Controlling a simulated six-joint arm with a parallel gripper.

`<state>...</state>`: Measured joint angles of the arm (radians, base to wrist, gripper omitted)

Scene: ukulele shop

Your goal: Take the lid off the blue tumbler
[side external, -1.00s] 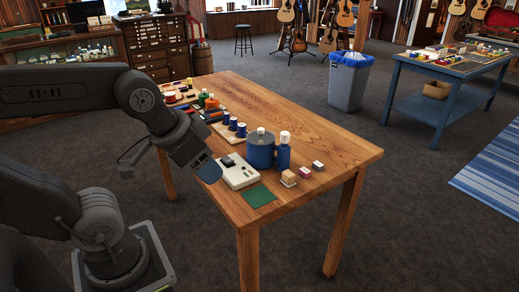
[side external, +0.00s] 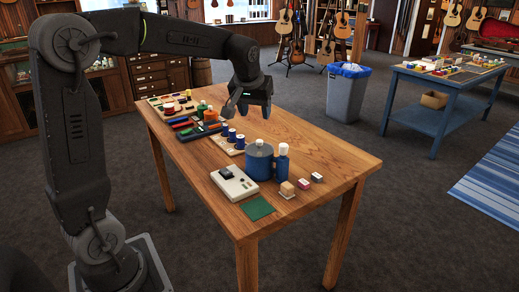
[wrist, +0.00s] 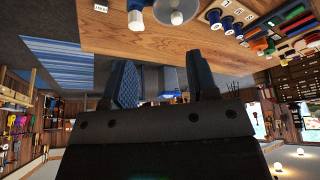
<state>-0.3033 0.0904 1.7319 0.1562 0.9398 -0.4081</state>
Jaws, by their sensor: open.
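The blue tumbler (side external: 259,168) stands upright on the wooden table with its grey lid (side external: 258,149) on top. The lid has a pale round knob. In the wrist view the lid (wrist: 187,8) shows at the top edge, knob facing the camera, with most of the tumbler hidden or out of frame. My gripper (side external: 253,110) is open and empty above the table, higher than the tumbler and apart from it, over the far side of the table. Its two spread fingers (wrist: 162,65) show in the wrist view with nothing between them.
A blue bottle with a white cap (side external: 283,162) stands close beside the tumbler on its right. A pale device (side external: 234,184) lies at its left, blue pegs (side external: 232,137) stand behind. Small blocks (side external: 303,184) and a green square (side external: 257,208) lie nearer. The table's right part is clear.

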